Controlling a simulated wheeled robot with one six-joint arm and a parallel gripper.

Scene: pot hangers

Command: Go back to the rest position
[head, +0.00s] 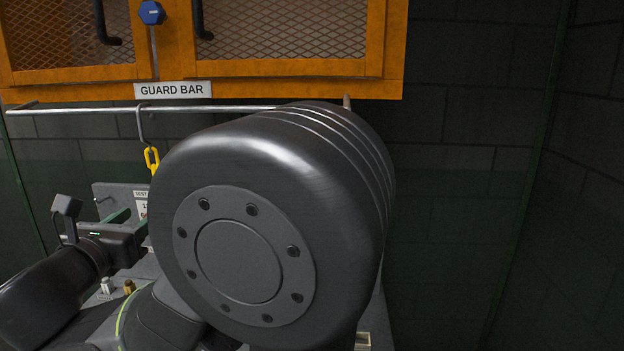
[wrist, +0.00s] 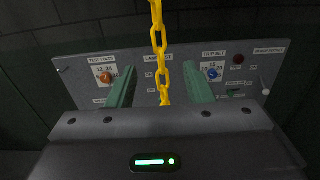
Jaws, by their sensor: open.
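My gripper (wrist: 160,84) is open in the wrist view, its two green fingers well apart. In the head view my gripper (head: 127,216) is at the lower left, in front of a grey panel. A yellow chain (wrist: 163,75) hangs down the middle of the wrist view, in line with the gap between the fingers. It touches neither finger that I can see, and its lower end is hidden behind the gripper body. In the head view the chain (head: 152,160) hangs from a hook (head: 142,124) on the guard bar (head: 85,110); my arm hides its lower part.
The grey control panel (wrist: 75,75) has an orange knob (wrist: 105,77) at left and a blue knob (wrist: 212,73) at right. An orange mesh-door cabinet (head: 290,68) is above the bar. My own large dark arm link covers the middle of the head view. A dark wall (head: 470,120) is at right.

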